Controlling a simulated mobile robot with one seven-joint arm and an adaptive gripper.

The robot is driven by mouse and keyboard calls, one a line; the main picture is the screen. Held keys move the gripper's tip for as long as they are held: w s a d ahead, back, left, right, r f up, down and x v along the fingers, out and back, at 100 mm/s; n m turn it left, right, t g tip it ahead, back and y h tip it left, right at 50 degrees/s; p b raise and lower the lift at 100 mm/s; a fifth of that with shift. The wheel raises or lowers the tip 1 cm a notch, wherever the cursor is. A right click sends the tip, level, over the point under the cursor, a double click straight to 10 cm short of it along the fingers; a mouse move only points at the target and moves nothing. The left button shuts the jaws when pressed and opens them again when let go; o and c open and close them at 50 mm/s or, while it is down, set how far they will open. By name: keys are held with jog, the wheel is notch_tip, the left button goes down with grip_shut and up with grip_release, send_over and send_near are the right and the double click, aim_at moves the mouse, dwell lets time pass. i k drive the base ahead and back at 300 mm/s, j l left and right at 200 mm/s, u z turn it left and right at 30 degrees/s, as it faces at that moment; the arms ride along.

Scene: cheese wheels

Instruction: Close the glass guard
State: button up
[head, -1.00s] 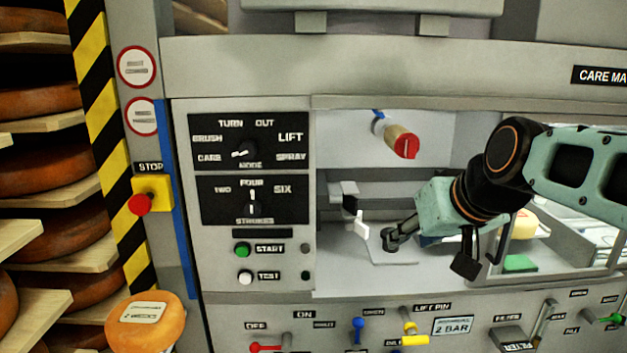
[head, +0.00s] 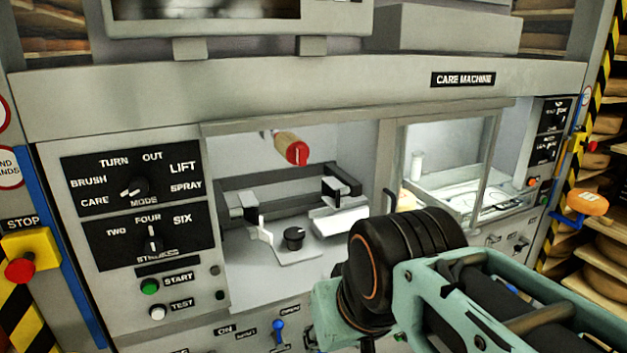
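The glass guard (head: 449,150) is a clear framed pane on the front of the care machine. It stands over the right part of the bay, with a dark upright handle (head: 389,201) at its left edge. The left part of the bay is uncovered. My arm's black wrist and teal links reach in from the lower right, in front of the guard's lower left corner. My gripper's fingers are not visible; they lie below the picture edge or behind the wrist. I cannot tell whether the arm touches the guard.
Inside the open bay are a red-ended roller (head: 291,149), a black knob (head: 293,238) on a plate and grey clamps. A control panel (head: 131,187) with dials is to the left, beside a red stop button (head: 20,270). Cheese shelves (head: 605,225) stand at far right.

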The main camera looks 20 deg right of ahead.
aim_at(385, 131)
jog(key=z, duration=1.1)
jog(key=i+l, duration=0.5)
jog(key=i, duration=0.25)
jog(key=i+l+u, duration=0.15)
jog(key=k+l, duration=0.05)
